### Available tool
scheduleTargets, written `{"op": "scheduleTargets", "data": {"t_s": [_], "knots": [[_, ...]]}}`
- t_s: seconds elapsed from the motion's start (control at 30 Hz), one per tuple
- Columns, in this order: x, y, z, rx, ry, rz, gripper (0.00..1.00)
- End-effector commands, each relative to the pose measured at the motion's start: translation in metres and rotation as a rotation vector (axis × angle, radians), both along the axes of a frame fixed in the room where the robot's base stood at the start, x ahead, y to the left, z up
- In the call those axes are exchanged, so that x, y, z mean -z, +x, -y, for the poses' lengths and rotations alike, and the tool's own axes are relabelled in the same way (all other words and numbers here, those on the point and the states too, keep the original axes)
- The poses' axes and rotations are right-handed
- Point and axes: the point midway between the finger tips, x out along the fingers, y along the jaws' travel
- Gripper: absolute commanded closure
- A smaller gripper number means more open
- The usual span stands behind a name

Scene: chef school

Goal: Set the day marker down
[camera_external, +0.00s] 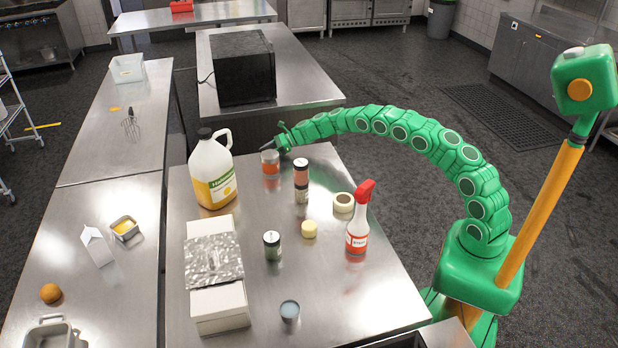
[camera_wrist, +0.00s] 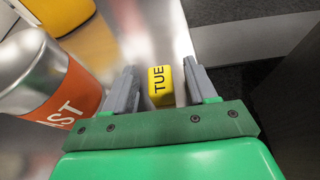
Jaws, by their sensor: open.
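The day marker (camera_wrist: 160,85) is a small yellow block with "TUE" in black letters. In the wrist view it sits between my two grey fingers, over the steel table top. My gripper (camera_wrist: 159,68) is open around it; I cannot tell whether either finger touches it. In the external view my gripper (camera_external: 266,147) is low at the table's far edge, just behind the can with the orange label (camera_external: 271,168). The marker cannot be made out in that view.
The orange-label can (camera_wrist: 65,105) is close left of my fingers. A jug of yellow liquid (camera_external: 211,175) stands left of it, a dark-topped jar (camera_external: 301,180) to its right. A spray bottle (camera_external: 357,228), tape roll (camera_external: 343,203) and white box (camera_external: 220,307) stand nearer. The table's right front is clear.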

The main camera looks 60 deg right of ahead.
Motion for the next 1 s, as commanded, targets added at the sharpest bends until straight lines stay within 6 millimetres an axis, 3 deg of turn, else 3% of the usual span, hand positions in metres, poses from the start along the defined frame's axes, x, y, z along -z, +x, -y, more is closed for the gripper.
{"op": "scheduleTargets", "data": {"t_s": [0.27,1.0], "knots": [[-0.007,-0.007,0.007,0.001,-0.001,0.0,0.44],[-0.043,-0.067,0.068,0.001,0.0,0.0,0.44]]}}
